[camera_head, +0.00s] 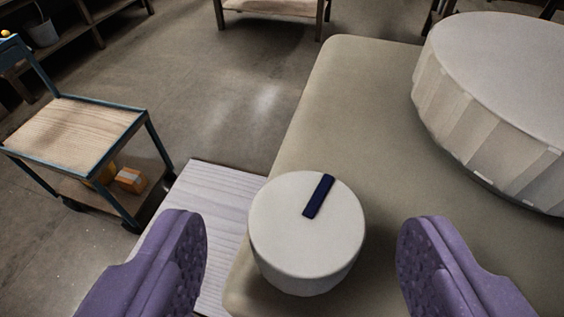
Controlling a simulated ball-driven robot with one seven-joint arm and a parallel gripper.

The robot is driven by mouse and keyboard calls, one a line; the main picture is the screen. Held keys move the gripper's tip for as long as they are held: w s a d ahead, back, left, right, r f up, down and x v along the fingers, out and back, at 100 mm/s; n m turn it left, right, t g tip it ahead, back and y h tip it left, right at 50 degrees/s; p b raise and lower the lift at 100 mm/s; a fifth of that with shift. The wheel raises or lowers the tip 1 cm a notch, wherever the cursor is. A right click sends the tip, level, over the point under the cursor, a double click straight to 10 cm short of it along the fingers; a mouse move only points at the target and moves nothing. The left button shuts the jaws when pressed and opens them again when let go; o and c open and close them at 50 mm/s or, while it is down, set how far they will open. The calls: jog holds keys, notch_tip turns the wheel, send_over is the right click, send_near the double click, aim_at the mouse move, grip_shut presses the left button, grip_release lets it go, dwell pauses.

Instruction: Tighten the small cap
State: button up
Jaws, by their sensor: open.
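The small cap (285,232) is a white round cylinder with a dark blue stripe on its top, running from the middle to the far right rim. It sits upright at the near left end of a beige block (370,110), the mould. My gripper (302,245) shows as two purple padded fingers at the left and right bottom. The fingers are spread wide, with the small cap between them in the picture and a gap on each side. No contact with the cap is visible.
A much larger white ribbed cap (500,85) stands on the block at the right. A pale slatted panel (212,205) lies lower, left of the block. A blue-framed cart (75,135) stands at the left. Shelving and a bench (270,8) are at the back, with open floor between.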

aim_at(305, 228)
jog(key=x, duration=0.2)
jog(key=shift+w+d+f, duration=0.1)
jog(key=shift+w+d, duration=0.05)
jog(key=shift+w, duration=0.2)
jog(key=shift+w+f, duration=0.2)
jog(key=shift+w, duration=0.35)
jog(key=c, duration=1)
